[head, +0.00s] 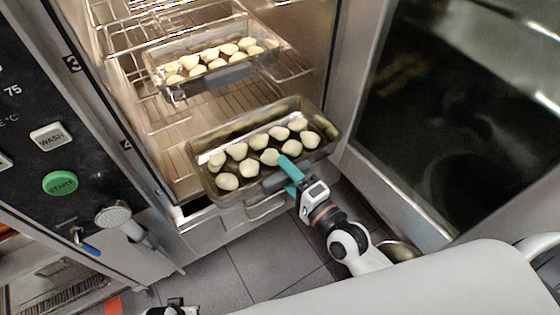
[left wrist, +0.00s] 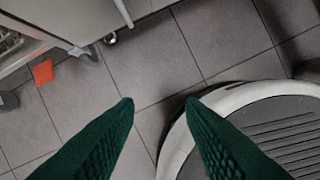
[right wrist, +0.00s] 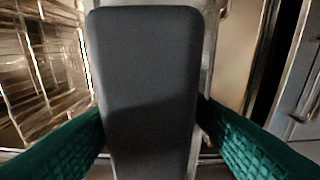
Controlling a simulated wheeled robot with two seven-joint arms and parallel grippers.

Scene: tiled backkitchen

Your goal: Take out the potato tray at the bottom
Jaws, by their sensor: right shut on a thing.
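The bottom potato tray (head: 203,146) is a metal tray with several pale potatoes in it. It sits low in the open oven and its front reaches the oven's mouth. My right gripper (head: 285,178) is at the tray's front edge. In the right wrist view its green fingers are on both sides of the dark grey tray handle (right wrist: 145,90), shut on it. My left gripper (left wrist: 160,104) shows in the left wrist view, with its two fingers apart and nothing between them, above the floor.
A second potato tray (head: 152,62) with a grey handle is on a rack above. The oven door (head: 440,110) stands open at the right. The control panel (head: 62,130) and a hand shower (head: 118,218) are at the left.

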